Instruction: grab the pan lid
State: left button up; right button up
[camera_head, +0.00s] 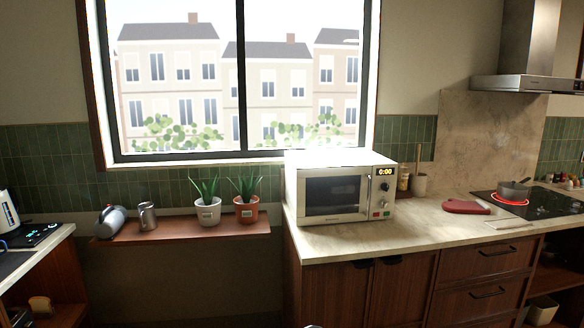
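A small dark pan (513,190) stands on the hob at the far right, over a ring that glows red. I cannot make out a separate pan lid, and the pan is too small in view to tell whether a lid is on it. A flat red item (465,206), perhaps an oven mitt, lies on the counter left of the hob. Neither of my grippers is in view.
A white microwave (340,188) stands on the left end of the counter (420,228). The black hob (548,206) is at the right under a steel hood (530,82). Potted plants (208,208) and metal vessels (147,217) are on a wooden shelf (180,236).

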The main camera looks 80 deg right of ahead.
aim_at(513, 185)
jog(key=z, duration=4.1)
jog(key=i+l+z, duration=0.15)
jog(key=i, duration=0.35)
jog(key=i+l+z, duration=0.15)
jog(key=i, duration=0.35)
jog(key=i+l+z, duration=0.15)
jog(key=i, duration=0.4)
jog(key=l, duration=0.1)
